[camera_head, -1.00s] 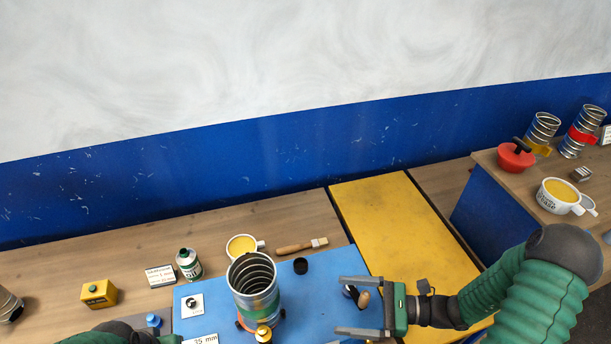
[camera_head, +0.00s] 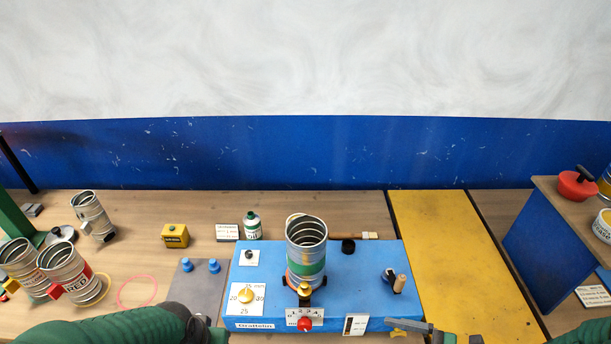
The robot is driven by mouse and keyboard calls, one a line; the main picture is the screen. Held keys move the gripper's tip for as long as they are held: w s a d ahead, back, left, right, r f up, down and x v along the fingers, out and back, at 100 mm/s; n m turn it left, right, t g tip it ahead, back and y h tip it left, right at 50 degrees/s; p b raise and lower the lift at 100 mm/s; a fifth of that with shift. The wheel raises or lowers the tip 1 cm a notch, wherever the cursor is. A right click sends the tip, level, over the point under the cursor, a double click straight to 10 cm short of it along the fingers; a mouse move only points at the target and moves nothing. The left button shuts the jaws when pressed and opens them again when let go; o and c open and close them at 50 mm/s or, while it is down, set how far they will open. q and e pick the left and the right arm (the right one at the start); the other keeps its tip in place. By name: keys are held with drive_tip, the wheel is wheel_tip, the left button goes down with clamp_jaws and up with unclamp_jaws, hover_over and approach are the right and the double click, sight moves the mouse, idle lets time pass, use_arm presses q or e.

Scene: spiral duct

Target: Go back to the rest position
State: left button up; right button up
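My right gripper (camera_head: 412,326) shows only in part at the bottom edge, just off the front right corner of the blue fixture (camera_head: 350,290). One grey finger is visible; the rest is cut off, so its opening is unclear. My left arm comes in along the bottom left. The dark and green end of my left gripper (camera_head: 205,330) is at the bottom edge, left of the fixture, with its fingers hidden. A ribbed metal duct (camera_head: 306,240) with a green band stands upright on the fixture, apart from both grippers.
Several metal ducts, one marked RED (camera_head: 65,265), stand at the left. The yellow panel (camera_head: 450,245) is clear.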

drive_tip(key=s+a+f+n+g+h+b, duration=0.1)
drive_tip(key=s+f+n+g+h+b, duration=0.3)
drive_tip(key=s+f+n+g+h, duration=0.55)
use_arm(q)
drive_tip(key=s+b+x, duration=0.2)
drive_tip(key=b+x, duration=0.2)
drive_tip(key=x, duration=0.4)
drive_tip(key=shift+w+a+f, duration=0.15)
drive_tip(key=shift+w+f, duration=0.3)
use_arm(e)
drive_tip(key=w+d+r+n+t+h, duration=0.1)
drive_tip(key=w+r+n+t+h, duration=0.1)
drive_tip(key=w+n+t+h, duration=0.3)
drive_tip(key=w+n+t, duration=0.1)
drive_tip(key=w+n, duration=0.3)
drive_tip(key=n, duration=0.3)
drive_tip(key=shift+w+d+r+h, duration=0.25)
drive_tip(key=shift+w+r+h, duration=0.1)
drive_tip(key=shift+d+t, duration=0.15)
drive_tip(key=shift+t, duration=0.1)
